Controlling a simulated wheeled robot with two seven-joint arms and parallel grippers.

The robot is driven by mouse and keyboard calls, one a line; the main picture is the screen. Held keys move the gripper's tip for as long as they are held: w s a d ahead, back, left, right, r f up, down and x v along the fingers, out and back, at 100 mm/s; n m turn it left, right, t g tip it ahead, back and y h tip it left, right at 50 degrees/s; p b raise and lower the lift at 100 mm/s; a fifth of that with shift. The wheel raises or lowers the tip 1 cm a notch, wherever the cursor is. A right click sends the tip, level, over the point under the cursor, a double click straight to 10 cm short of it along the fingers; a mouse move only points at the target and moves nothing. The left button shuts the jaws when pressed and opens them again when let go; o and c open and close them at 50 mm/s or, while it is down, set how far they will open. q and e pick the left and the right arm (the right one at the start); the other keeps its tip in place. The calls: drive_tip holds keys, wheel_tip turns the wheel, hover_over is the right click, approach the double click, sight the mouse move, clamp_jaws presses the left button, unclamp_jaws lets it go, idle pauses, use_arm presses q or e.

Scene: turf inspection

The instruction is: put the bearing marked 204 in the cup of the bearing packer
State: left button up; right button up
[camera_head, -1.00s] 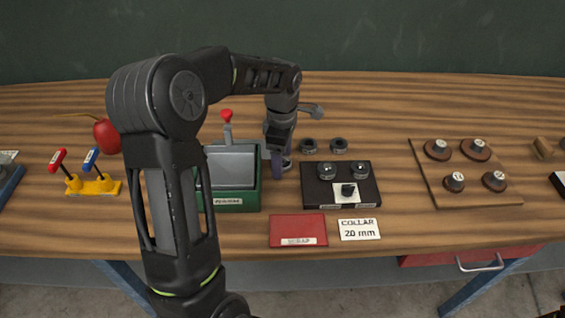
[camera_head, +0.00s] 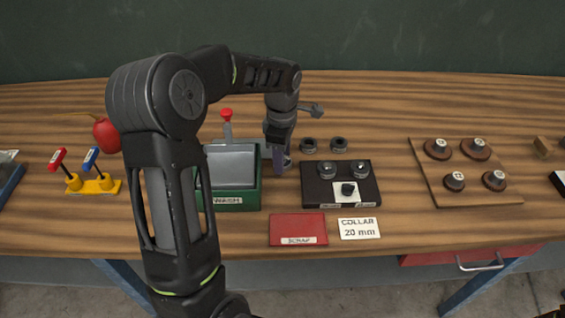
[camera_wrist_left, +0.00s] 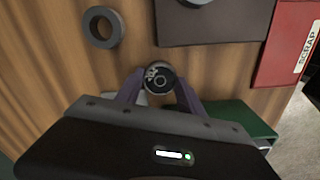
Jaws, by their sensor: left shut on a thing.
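My left gripper (camera_head: 281,163) is beside the right side of the green bin, its fingers pointing down. In the left wrist view my left gripper (camera_wrist_left: 160,88) is shut on a small round part (camera_wrist_left: 158,77), dark with a grey rim and pale marks too small to read. I cannot tell whether it is the bearing marked 204. Several round brown-based parts with pale marked tops, one of them here (camera_head: 454,180), sit on a wooden board (camera_head: 425,182) at right; their marks are unreadable. I cannot make out the bearing packer's cup with certainty. My right gripper is not in view.
A green bin (camera_head: 237,200) with a grey lid stands left of the gripper. A black board (camera_head: 313,187) holds round parts; two dark rings (camera_head: 308,145) lie behind it. A red scrap mat (camera_head: 297,226) and a collar card (camera_head: 359,229) lie in front.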

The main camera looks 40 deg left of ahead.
use_arm(q)
clamp_jaws()
drive_tip(key=shift+r, duration=0.1)
wheel_tip(320, 180, up, 10)
drive_tip(key=shift+b, duration=0.35)
idle(0.7)
